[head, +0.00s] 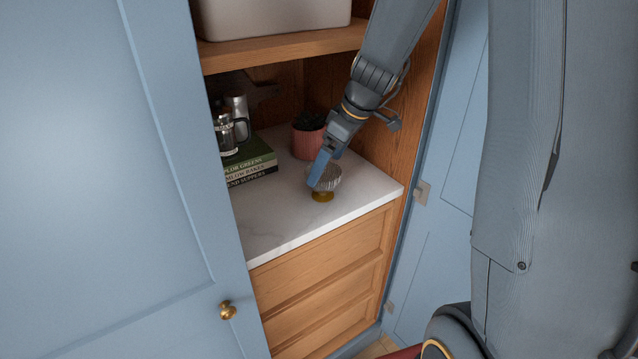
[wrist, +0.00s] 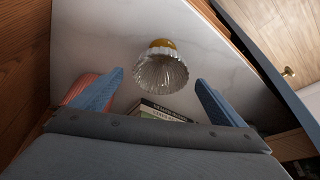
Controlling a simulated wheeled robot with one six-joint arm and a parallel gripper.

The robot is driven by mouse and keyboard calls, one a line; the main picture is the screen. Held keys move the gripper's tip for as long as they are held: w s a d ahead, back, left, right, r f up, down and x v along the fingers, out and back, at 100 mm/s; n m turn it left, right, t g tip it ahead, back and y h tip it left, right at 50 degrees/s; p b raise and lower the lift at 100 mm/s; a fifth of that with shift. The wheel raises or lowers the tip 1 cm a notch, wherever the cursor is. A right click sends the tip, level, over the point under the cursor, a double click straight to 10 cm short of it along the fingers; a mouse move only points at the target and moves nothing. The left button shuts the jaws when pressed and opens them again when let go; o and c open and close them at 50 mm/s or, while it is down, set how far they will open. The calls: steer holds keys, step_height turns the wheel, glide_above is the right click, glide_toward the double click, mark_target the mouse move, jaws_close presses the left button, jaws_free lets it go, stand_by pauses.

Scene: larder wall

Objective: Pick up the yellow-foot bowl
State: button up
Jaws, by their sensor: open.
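The yellow-foot bowl (head: 325,180) is a ribbed, clear or pale bowl on a yellow-gold foot. It stands on the white marble counter near the right front. In the wrist view the bowl (wrist: 159,70) lies ahead of and between the finger lines, with its yellow foot at the far side. My gripper (head: 317,180) is at the bowl in the head view, its blue fingers overlapping the bowl's left side. In the wrist view my gripper (wrist: 158,80) has its two blue fingers spread wide, with nothing held. I cannot tell whether a finger touches the bowl.
A pink pot with a plant (head: 308,137) stands behind the bowl. Stacked books (head: 251,163) with a glass press (head: 227,136) are at the left. A shelf (head: 285,46) with a white bin (head: 270,15) is above. A blue door (head: 110,180) stands at the left. The counter front (head: 275,228) is clear.

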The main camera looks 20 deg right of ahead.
steer(key=shift+p+x, duration=0.7)
steer(key=shift+x, duration=3.05)
steer(key=shift+d, duration=0.1)
steer(key=shift+c, duration=0.2)
steer(key=c, duration=1.2)
